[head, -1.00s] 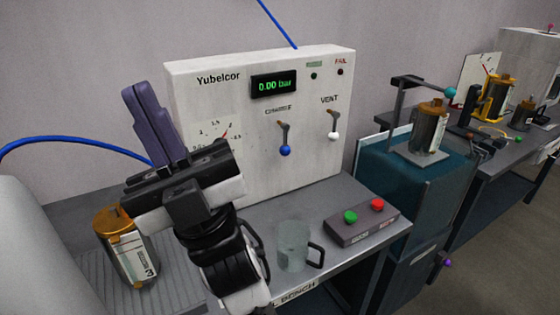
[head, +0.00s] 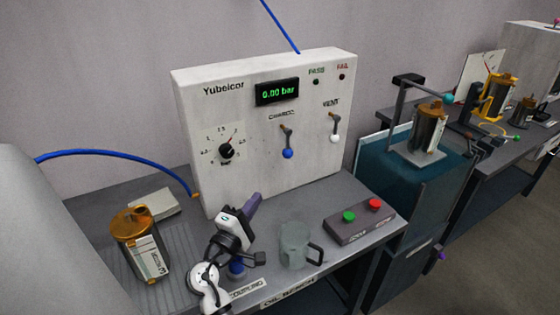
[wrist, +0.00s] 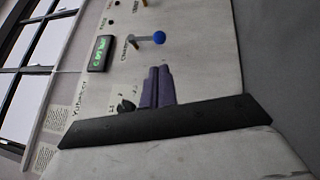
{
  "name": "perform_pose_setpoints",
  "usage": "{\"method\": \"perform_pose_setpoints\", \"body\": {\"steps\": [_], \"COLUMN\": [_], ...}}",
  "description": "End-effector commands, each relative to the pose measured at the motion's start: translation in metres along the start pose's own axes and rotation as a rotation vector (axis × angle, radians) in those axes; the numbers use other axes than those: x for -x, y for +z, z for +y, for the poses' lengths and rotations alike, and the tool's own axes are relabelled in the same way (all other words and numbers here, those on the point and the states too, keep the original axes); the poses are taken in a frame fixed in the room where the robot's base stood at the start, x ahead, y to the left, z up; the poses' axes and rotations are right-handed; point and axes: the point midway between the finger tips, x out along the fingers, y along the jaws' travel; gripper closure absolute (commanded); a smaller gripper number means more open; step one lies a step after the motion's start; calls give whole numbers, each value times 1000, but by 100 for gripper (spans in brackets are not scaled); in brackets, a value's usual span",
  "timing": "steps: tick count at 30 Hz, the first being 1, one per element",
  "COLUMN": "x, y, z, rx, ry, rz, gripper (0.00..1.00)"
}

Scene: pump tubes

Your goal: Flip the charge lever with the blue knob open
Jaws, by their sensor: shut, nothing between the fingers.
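The charge lever with the blue knob (head: 288,153) is on the front of the white Yubelcor panel (head: 250,175), under the CHARGE label. Its arm hangs down from the pivot, knob at the bottom. In the wrist view the blue knob (wrist: 159,38) shows beyond my fingers. My gripper (head: 253,203) is low in front of the panel, left of and below the lever, clear of it. Its purple fingers lie close together in the wrist view (wrist: 158,84), shut and empty.
The vent lever with a white knob (head: 334,137) is right of the charge lever. A glass mug (head: 295,246) and a button box (head: 360,222) stand on the bench right of my gripper. A pump canister (head: 140,243) and a blue hose (head: 110,153) are at left.

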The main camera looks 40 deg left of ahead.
Motion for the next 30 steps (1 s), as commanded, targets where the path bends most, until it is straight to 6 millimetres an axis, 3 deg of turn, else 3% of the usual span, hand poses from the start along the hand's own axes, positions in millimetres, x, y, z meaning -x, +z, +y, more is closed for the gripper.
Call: {"method": "perform_pose_setpoints", "body": {"steps": [8, 13, 30], "x": [0, -11, -121], "y": [0, 1, 1], "z": [0, 2, 4], "rx": [0, -1, -1], "ry": [1, 2, 1], "rz": [-1, -3, -2], "gripper": [100, 100, 100]}}
